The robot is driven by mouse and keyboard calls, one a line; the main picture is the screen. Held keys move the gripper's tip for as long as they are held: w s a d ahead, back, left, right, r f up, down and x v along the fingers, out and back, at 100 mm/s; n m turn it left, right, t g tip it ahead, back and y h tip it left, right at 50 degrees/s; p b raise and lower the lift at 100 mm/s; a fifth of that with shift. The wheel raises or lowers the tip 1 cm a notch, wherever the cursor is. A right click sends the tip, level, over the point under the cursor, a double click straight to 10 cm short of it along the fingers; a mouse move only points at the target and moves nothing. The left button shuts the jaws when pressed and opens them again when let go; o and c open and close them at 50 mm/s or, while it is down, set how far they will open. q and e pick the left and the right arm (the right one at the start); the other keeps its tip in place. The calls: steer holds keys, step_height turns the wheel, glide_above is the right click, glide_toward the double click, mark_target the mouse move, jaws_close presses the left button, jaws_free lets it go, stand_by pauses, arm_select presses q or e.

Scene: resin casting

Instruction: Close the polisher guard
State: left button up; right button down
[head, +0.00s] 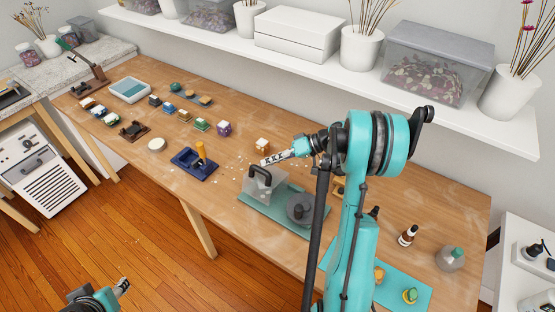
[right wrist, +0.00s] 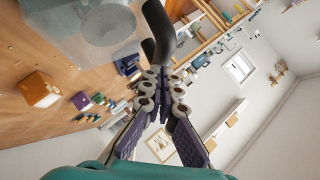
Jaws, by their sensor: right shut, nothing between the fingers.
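The polisher sits on a teal mat (head: 251,204) on the wooden table in the head view. Its clear guard (head: 268,190), with a dark arched handle (head: 259,171), stands to the left of the grey round polisher wheel (head: 300,208), which shows uncovered. My right gripper (head: 266,161) is shut and empty, close to the handle. In the right wrist view the closed fingertips (right wrist: 160,75) are just by the dark curved handle (right wrist: 160,32); whether they touch I cannot tell. My left gripper (head: 123,286) is low at the left, away from the table; its opening is unclear.
A blue tray with a yellow-handled tool (head: 200,150) lies left of the guard. A wooden-and-white block (head: 262,145) and a purple block (head: 224,128) stand behind it. A brown bottle (head: 407,235) and a round flask (head: 450,258) are at the right. The front table edge is near.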

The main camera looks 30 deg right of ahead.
mark_target(262, 182)
steer(key=shift+a, duration=0.1)
steer(key=shift+s+a+f+n+h+b, duration=0.15)
steer(key=shift+s+a+f+n+h, duration=0.2)
steer(key=shift+a, duration=0.3)
steer(key=shift+s+a+f+n+h+b, duration=0.15)
steer(key=shift+a+f+h, duration=0.15)
steer(key=shift+a+h, duration=0.25)
steer(key=shift+s+a+f+n+h+b, duration=0.1)
steer(key=shift+s+a+f+n+h, duration=0.15)
steer(key=shift+a, duration=0.5)
arm_select(q)
steer(key=shift+f, duration=0.35)
arm_select(e)
steer(key=shift+d+f, duration=0.1)
